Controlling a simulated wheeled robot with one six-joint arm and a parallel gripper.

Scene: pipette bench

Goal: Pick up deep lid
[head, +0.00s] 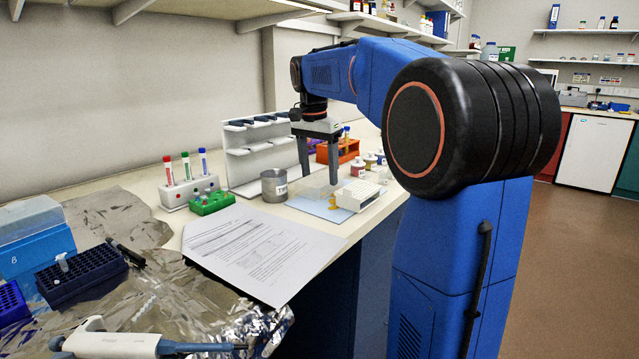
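A clear, see-through box-like piece (314,190), which looks like the deep lid, is at the back left of a pale blue mat (318,208) on the bench. Its edges are faint and small. My gripper (319,184) points straight down with its two dark fingers wide apart. The fingertips are at or just above the clear piece in the picture. I cannot tell whether they touch it or stand around it. A white plate with wells (357,195) is on the mat's right side, close to the right finger.
A small yellow item (332,202) is on the mat. A grey metal beaker (274,186) and a white pipette stand (254,150) are to the left. An orange rack (338,151) and small bottles (370,160) are behind. Printed paper (255,245) lies in front.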

